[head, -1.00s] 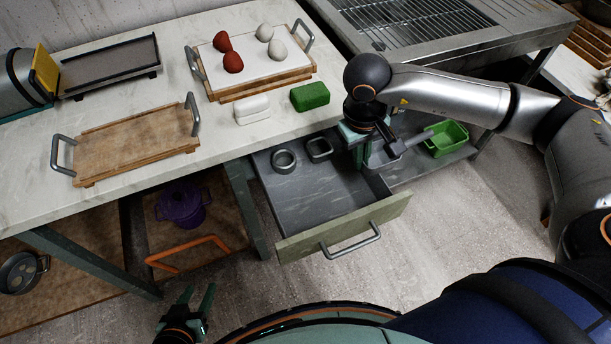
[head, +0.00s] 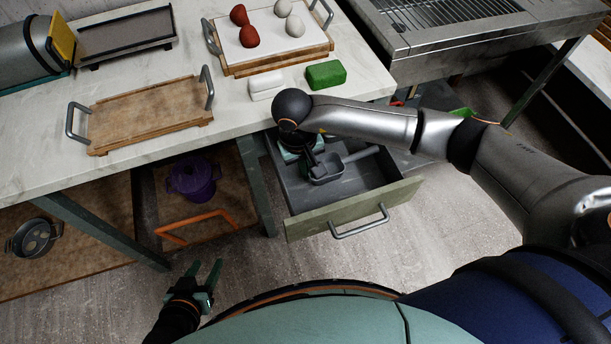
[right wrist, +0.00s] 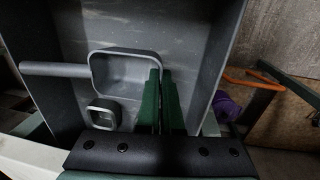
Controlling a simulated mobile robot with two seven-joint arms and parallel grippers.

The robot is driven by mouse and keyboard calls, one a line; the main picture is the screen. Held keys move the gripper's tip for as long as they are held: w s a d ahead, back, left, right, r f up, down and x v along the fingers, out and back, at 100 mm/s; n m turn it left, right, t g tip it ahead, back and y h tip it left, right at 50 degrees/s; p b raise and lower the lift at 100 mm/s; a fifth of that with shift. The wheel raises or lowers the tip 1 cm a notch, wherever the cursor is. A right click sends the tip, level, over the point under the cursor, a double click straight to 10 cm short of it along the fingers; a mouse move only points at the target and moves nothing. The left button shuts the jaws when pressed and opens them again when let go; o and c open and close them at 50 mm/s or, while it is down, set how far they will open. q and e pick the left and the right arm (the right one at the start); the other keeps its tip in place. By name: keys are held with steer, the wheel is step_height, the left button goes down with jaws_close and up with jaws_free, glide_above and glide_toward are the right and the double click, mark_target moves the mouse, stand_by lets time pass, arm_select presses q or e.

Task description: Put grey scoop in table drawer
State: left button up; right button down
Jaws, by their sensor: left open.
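The grey scoop (head: 328,171) is inside the open table drawer (head: 305,226), its handle pointing right; I cannot tell whether it touches the drawer floor. My right gripper (head: 312,163) reaches down into the drawer at the scoop's bowl. In the right wrist view the scoop (right wrist: 127,70) has its handle to the left, and the green fingers of my right gripper (right wrist: 161,78) are close together at the bowl's right wall, shut on it. My left gripper (head: 209,275) is open and empty, low in front of the table.
A small square grey ring (right wrist: 103,114) lies in the drawer beside the scoop. On the tabletop are a wooden tray (head: 150,112), a white block (head: 265,85) and a green block (head: 326,74). A purple pot (head: 194,178) stands below, left of the drawer.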

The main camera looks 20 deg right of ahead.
mark_target(307, 186)
steer(key=shift+a+f, duration=0.15)
steer(key=shift+f, duration=0.75)
steer(key=shift+a+f, duration=0.1)
steer(key=shift+f, duration=0.75)
steer(key=shift+f, duration=0.15)
steer(key=c, duration=1.1)
jaws_free()
steer(key=r, duration=0.4)
steer(key=a+r, duration=0.1)
steer(key=r, duration=0.7)
steer(key=shift+a+r, duration=0.15)
steer(key=shift+a, duration=0.1)
